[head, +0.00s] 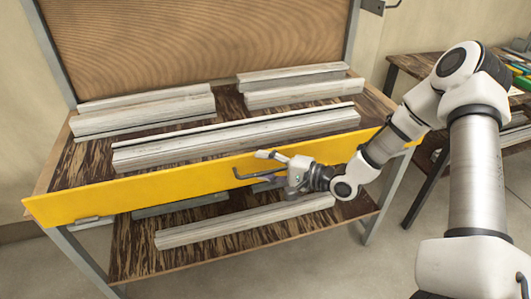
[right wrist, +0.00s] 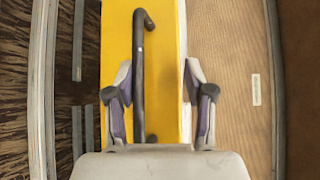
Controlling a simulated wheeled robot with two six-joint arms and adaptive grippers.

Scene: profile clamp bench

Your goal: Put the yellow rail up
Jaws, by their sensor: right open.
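The yellow rail (head: 190,188) is a long flat board along the front edge of the bench, below the worktop's front profile. A dark bar handle (head: 246,175) is on its front face. My right gripper (head: 272,163) is at the rail's front, by the handle. In the right wrist view the open fingers (right wrist: 157,82) stand on either side of the dark handle (right wrist: 140,70), over the yellow rail (right wrist: 169,45). The handle lies nearer the left finger, and I cannot tell whether they touch. My left gripper is not in view.
Several pale profiles lie on the worktop, the longest (head: 235,137) near the front. Another profile (head: 245,221) lies on the lower shelf (head: 135,255). A corrugated backboard (head: 200,40) stands behind. A side table (head: 405,62) with items is at the right.

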